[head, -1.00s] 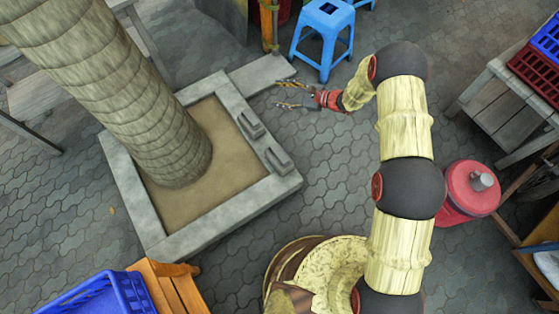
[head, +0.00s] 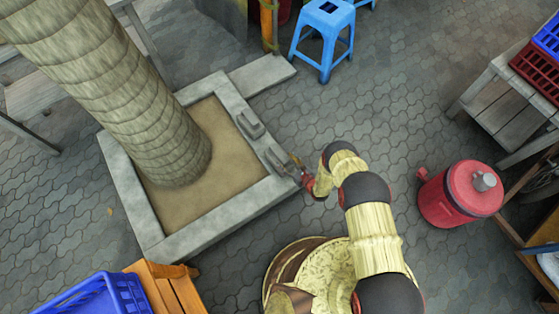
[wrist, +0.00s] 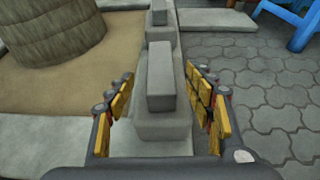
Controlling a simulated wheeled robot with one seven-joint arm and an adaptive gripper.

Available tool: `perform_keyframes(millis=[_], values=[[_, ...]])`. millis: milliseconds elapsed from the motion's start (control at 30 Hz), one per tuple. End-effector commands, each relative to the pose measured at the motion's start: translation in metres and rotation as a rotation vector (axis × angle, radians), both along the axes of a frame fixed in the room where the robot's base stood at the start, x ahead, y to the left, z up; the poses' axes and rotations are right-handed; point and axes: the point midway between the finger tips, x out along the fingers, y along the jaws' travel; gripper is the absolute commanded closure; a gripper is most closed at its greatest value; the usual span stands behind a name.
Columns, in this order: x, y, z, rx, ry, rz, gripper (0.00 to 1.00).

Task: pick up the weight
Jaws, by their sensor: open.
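Two grey stone-like weights, each a block with a narrower raised top, sit on the right rim of the square planter. The nearer weight (head: 277,160) is beside my gripper (head: 293,166) in the head view. In the wrist view this weight (wrist: 170,92) appears between the two spread, yellow-padded fingers of my gripper (wrist: 162,80), with gaps on both sides. No contact shows. The farther weight (head: 250,125) sits further along the same rim; it also shows in the wrist view (wrist: 159,30), beyond the nearer one. My gripper is open and empty.
The stone planter rim (head: 215,222) surrounds soil and a thick tree trunk (head: 130,100). A blue stool (head: 322,35) stands at the back. A red drum (head: 455,195) stands at right. A blue crate (head: 95,297) is at the lower left.

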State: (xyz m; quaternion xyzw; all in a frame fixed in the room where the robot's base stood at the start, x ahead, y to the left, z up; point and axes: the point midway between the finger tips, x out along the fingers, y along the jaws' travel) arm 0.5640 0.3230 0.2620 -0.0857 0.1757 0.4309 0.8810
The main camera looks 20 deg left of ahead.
Motion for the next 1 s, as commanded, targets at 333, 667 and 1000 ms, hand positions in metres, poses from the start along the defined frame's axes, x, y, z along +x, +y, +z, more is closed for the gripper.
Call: perform_keyframes(millis=[333,667,1000], values=[[0.019,0.024,-0.014,0.001,-0.003,0.004,0.47],[0.040,0.050,-0.027,0.000,0.000,0.002,0.47],[0.040,0.050,-0.025,0.001,-0.001,0.002,0.56]])
